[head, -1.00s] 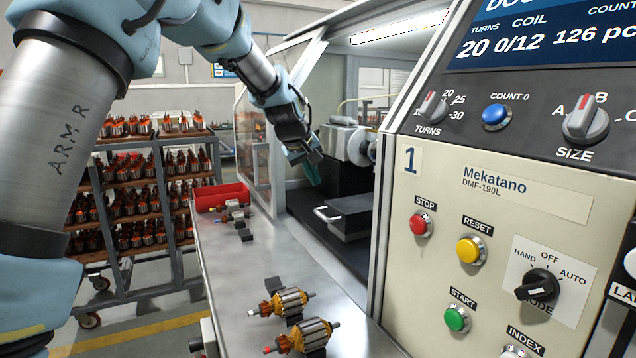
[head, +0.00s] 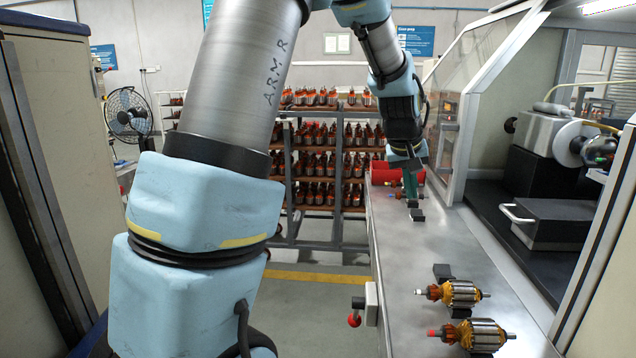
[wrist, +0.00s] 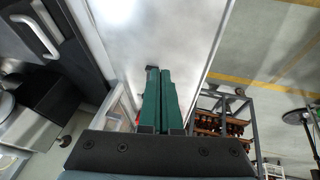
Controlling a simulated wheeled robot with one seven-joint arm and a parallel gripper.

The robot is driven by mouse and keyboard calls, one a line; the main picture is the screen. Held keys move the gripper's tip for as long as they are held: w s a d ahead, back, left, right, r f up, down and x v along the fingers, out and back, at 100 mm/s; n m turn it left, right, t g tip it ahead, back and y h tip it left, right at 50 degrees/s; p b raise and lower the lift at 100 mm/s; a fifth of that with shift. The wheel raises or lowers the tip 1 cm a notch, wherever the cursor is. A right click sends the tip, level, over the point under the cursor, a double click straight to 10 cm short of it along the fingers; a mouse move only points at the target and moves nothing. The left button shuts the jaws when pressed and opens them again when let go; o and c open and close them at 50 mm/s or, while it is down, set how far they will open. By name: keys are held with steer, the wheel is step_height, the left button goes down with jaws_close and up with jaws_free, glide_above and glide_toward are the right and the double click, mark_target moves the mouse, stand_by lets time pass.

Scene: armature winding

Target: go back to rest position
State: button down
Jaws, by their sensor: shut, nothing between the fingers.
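My gripper (head: 411,188) hangs above the far part of the metal worktable (head: 430,245), in front of the red bin in the head view. Its two green fingers point down. In the wrist view the fingers (wrist: 159,75) lie side by side, shut, with nothing seen between them. My upper arm stands large in the head view's left half. Two copper-and-steel armatures, one farther back (head: 453,293) and one nearer (head: 473,335), lie on dark holders on the table's near part.
A red bin (head: 400,165) sits at the table's far end. Behind stands a rack (head: 290,225) full of armatures. The winding machine's opening (head: 545,180) with a black handled block (head: 555,222) is at right. A fan (head: 128,115) stands far left. The table's middle is clear.

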steer(key=s+a+f+y, duration=0.1)
steer(key=s+a+f, duration=0.2)
steer(key=a, duration=0.6)
steer(key=s+a+f+g+y, duration=0.1)
steer(key=s+a+f, duration=0.2)
steer(key=s+a, duration=0.5)
steer(key=s+a+f+g+y, duration=0.1)
steer(key=s+a+f, duration=0.2)
steer(key=a, duration=0.9)
steer(key=shift+s+n+b, duration=0.4)
steer(key=shift+s+b, duration=0.05)
steer(key=shift+s, duration=0.75)
steer(key=shift+d+f, duration=0.1)
